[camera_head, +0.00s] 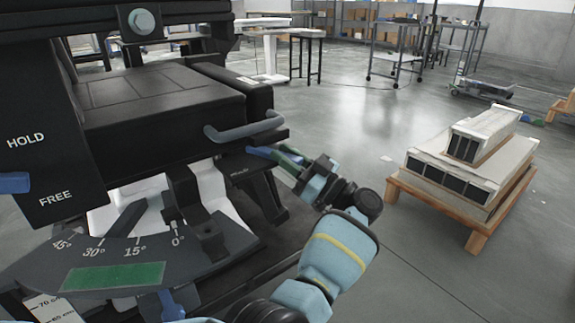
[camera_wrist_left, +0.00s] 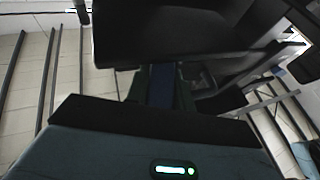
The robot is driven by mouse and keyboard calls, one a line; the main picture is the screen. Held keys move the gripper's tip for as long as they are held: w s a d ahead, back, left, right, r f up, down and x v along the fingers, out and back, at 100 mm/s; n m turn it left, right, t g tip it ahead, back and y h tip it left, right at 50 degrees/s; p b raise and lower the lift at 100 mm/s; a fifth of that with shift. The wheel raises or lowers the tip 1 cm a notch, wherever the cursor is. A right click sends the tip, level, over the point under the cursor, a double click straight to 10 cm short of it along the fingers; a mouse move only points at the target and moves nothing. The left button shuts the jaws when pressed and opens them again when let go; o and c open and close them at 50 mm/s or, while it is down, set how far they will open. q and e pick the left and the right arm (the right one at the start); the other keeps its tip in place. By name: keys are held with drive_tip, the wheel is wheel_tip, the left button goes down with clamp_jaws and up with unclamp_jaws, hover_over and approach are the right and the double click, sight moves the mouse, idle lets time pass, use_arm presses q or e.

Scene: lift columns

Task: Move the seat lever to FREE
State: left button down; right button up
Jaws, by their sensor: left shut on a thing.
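A dark plate (camera_head: 50,150) at the left reads HOLD above and FREE below. A blue tab (camera_head: 14,183) at the picture's left edge lies between the two words, nearer FREE. My left gripper (camera_head: 280,156) is at the right side of the black seat (camera_head: 160,95), below the grey bar handle. It is shut on a blue lever (camera_head: 260,152), whose end shows beside the greenish fingers. In the left wrist view the blue lever (camera_wrist_left: 160,86) lies between the fingers, under the dark seat. I cannot tell how the lever and the tab are linked. My right gripper is not in view.
The grey bar handle (camera_head: 245,129) is close above my left gripper. An angle scale (camera_head: 135,258) with a green patch lies at the lower left. A wooden pallet (camera_head: 455,197) with boxed parts stands at the right. The floor between seat and pallet is mostly clear.

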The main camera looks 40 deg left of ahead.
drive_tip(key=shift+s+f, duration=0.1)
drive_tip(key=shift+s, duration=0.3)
use_arm(q)
drive_tip(key=c, duration=1.2)
unclamp_jaws()
drive_tip(key=shift+w+g, duration=0.1)
drive_tip(key=shift+g, duration=0.2)
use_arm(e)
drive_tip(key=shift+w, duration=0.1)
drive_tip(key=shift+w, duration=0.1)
use_arm(q)
drive_tip(key=shift+d+f, duration=0.1)
drive_tip(key=shift+d, duration=0.1)
drive_tip(key=b+v, duration=0.1)
drive_tip(key=v, duration=0.6)
drive_tip(key=shift+d, duration=0.2)
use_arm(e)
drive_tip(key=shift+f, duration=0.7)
